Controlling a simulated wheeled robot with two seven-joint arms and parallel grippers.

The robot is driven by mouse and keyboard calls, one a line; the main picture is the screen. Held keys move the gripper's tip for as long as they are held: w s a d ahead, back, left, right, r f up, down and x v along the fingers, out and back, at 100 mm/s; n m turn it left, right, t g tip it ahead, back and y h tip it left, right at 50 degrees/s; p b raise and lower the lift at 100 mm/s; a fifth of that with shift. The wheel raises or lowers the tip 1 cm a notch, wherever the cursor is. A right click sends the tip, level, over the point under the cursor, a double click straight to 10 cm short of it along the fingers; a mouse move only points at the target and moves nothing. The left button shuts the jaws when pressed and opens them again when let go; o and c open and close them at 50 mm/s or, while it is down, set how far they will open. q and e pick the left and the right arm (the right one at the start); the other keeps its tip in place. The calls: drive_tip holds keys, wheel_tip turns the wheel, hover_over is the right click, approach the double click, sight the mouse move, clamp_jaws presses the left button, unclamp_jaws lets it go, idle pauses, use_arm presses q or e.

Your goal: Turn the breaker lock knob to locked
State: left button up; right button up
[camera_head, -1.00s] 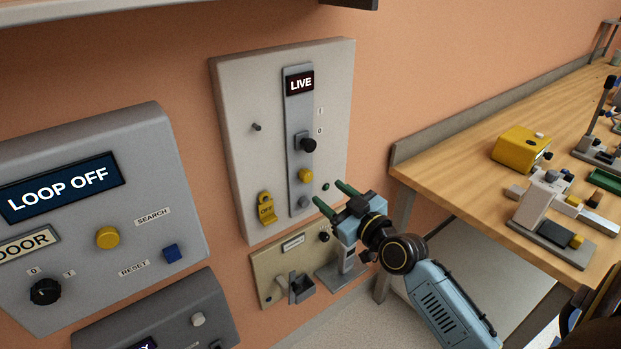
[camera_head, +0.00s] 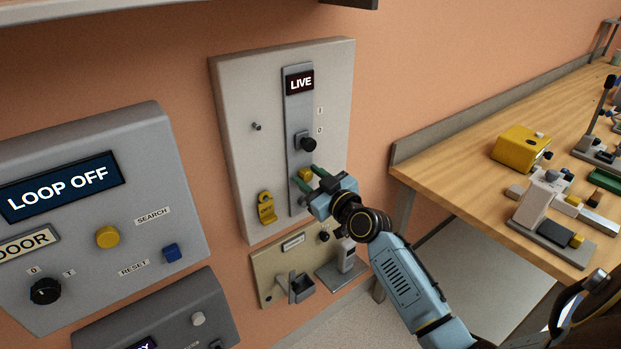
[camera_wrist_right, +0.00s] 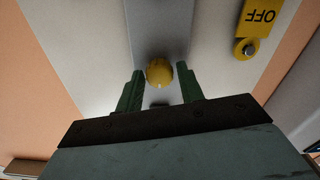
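The yellow knob (camera_head: 305,174) sits low on the grey strip of the breaker panel (camera_head: 238,90), below a black knob (camera_head: 305,142) and the LIVE display (camera_head: 300,81). My right gripper (camera_head: 305,176) is open, its two green fingers pointing at the panel around the yellow knob. In the right wrist view the yellow knob (camera_wrist_right: 159,72) lies between and just beyond the fingertips of the gripper (camera_wrist_right: 159,80), with a gap on both sides. My left gripper is not in view.
A yellow OFF tag (camera_head: 266,208) hangs at the panel's lower left. A beige box (camera_head: 268,270) with a grey handle sits below. The LOOP OFF console (camera_head: 90,215) is at left. A wooden bench (camera_head: 460,180) with fixtures stands at right.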

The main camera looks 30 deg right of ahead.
drive_tip(key=c, duration=0.7)
drive_tip(key=shift+m, duration=0.3)
drive_tip(key=m+p, duration=0.1)
drive_tip(key=m, duration=0.1)
drive_tip(key=shift+m, duration=0.3)
drive_tip(key=m, duration=0.3)
drive_tip(key=shift+d+m+p, duration=0.1)
drive_tip(key=shift+m+p, duration=0.25)
drive_tip(key=shift+m, duration=0.05)
drive_tip(key=m, duration=0.5)
drive_tip(key=shift+p, duration=0.4)
drive_tip(key=m, duration=0.5)
drive_tip(key=shift+d+m, duration=0.15)
drive_tip(key=shift+m, duration=0.25)
drive_tip(key=shift+p, duration=0.3)
